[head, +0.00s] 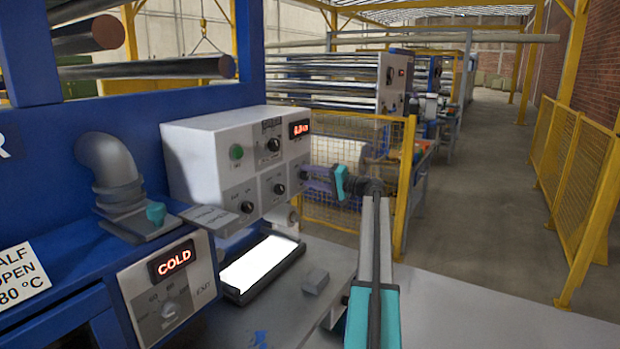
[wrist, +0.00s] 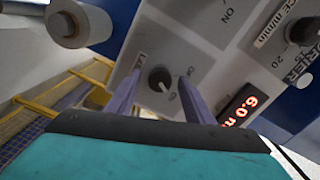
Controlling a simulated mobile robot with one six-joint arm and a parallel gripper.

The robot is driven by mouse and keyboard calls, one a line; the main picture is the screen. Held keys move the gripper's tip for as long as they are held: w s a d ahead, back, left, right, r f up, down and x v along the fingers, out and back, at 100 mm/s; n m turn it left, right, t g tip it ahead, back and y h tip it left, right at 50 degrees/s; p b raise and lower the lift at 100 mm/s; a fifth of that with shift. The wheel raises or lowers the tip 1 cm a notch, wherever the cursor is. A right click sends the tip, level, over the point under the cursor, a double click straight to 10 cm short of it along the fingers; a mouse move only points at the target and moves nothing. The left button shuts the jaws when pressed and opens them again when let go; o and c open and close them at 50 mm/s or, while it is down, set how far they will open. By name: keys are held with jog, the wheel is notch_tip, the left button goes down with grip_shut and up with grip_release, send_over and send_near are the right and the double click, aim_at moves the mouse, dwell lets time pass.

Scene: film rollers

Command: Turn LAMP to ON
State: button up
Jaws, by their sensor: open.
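A small dark round knob (wrist: 160,78) sits on a light grey panel in the wrist view. Small print lies beside it, too blurred and partly covered to read surely, so I cannot confirm it is the LAMP knob. My gripper (wrist: 160,84) is open, with one purple finger on each side of the knob; I cannot tell whether they touch it. In the head view my gripper (head: 316,182) is at the right end of the lower row of knobs on the grey control box (head: 198,150). The knob's pointer setting is unclear.
The box also carries a green button (head: 236,153), other dark knobs (head: 279,189) and a red display (head: 299,128). A bright white panel (head: 260,264) lies below. A box reading COLD (head: 174,258) stands at the lower left. A yellow mesh fence (head: 340,206) stands behind my gripper.

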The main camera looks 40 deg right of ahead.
jog(key=b+v, duration=0.3)
jog(key=v, duration=1)
jog(key=shift+s, duration=0.35)
